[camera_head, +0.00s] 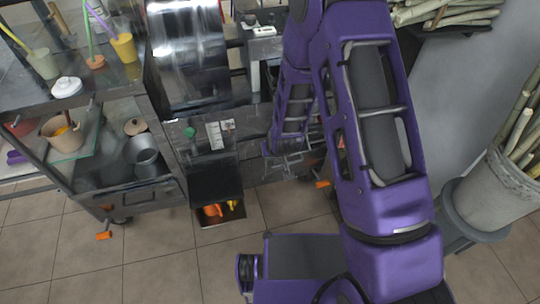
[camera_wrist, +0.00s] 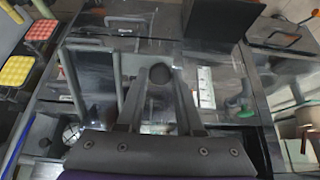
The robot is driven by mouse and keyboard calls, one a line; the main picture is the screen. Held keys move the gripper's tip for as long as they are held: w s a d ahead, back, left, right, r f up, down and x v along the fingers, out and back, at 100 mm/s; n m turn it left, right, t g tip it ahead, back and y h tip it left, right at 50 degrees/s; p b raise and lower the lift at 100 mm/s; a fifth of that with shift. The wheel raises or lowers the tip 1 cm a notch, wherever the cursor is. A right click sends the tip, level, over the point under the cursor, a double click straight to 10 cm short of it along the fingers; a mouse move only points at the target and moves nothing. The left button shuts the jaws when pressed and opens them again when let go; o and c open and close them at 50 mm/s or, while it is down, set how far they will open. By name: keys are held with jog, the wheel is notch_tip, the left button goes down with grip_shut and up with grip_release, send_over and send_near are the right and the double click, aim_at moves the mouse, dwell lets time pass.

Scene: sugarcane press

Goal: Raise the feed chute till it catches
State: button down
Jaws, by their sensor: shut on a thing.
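I take the knob to be on the feed chute, but the chute's outline and any catch are not clear. In the head view my purple arm comes down in front of the press's right part and hides much of it; the fingers are too small to tell there.
A steel press drum (camera_head: 188,55) stands left of my arm. A cart with a pot (camera_head: 146,157) and cups is at the left. A dark open bin (camera_head: 217,190) sits low in front. A bucket of cane (camera_head: 492,195) stands at the right.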

notch_tip(320, 180, up, 11)
jog(key=g+h, duration=0.1)
jog(key=g, duration=0.4)
jog(key=shift+s+g+h, duration=0.15)
jog(key=shift+g+h, duration=0.15)
jog(key=shift+g, duration=0.1)
jog(key=shift+d, duration=0.1)
jog(key=c, duration=0.6)
grip_release()
jog(key=shift+o, duration=0.2)
jog(key=shift+r, duration=0.1)
notch_tip(320, 180, up, 17)
jog(key=shift+s+r+p, duration=0.15)
jog(key=shift+s+p, duration=0.1)
jog(key=shift+p, duration=0.05)
